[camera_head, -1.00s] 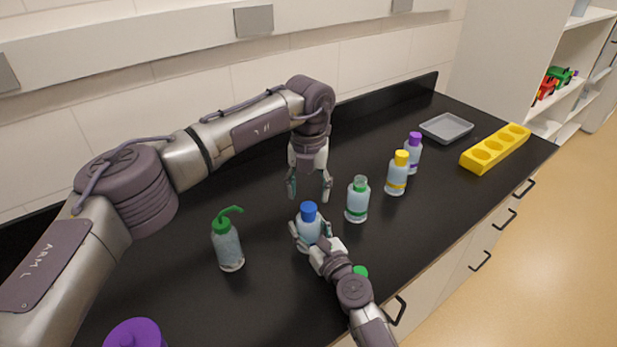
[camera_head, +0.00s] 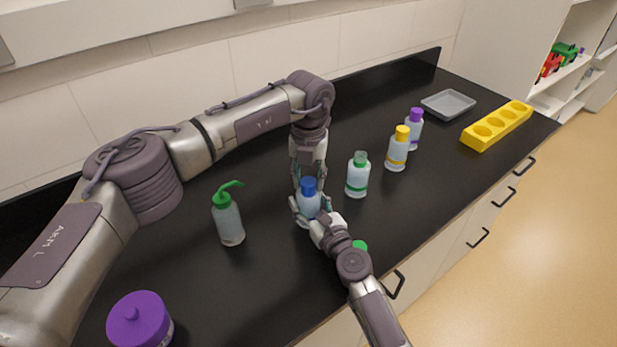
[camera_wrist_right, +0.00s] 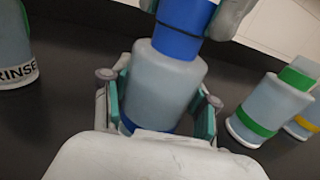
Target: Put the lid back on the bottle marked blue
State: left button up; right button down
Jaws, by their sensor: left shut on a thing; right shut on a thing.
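The blue-marked bottle (camera_head: 307,205) stands upright on the counter, with its blue lid (camera_head: 309,186) at the top of its neck. My right gripper (camera_head: 311,213) is shut around the bottle body; the right wrist view shows its fingers on both sides of the bottle (camera_wrist_right: 165,85). My left gripper (camera_head: 310,184) reaches down from above and is shut on the blue lid, which also shows in the right wrist view (camera_wrist_right: 187,14). A thin dark line crosses the blue part there. I cannot tell whether the lid is fully seated.
An open green-banded bottle (camera_head: 357,178), a yellow-capped bottle (camera_head: 397,152) and a purple-capped bottle (camera_head: 413,133) stand to the right. A green lid (camera_head: 360,245) lies beside my right arm. A rinse bottle (camera_head: 228,222) stands left. A grey tray (camera_head: 448,104) and yellow rack (camera_head: 480,140) are far right.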

pick_arm(q)
grip_shut()
jog(key=m, duration=0.3)
jog(key=shift+m, duration=0.4)
jog(key=m, duration=0.4)
jog(key=o, duration=1.2)
grip_release()
jog(key=shift+o, duration=0.2)
notch_tip(320, 180, up, 12)
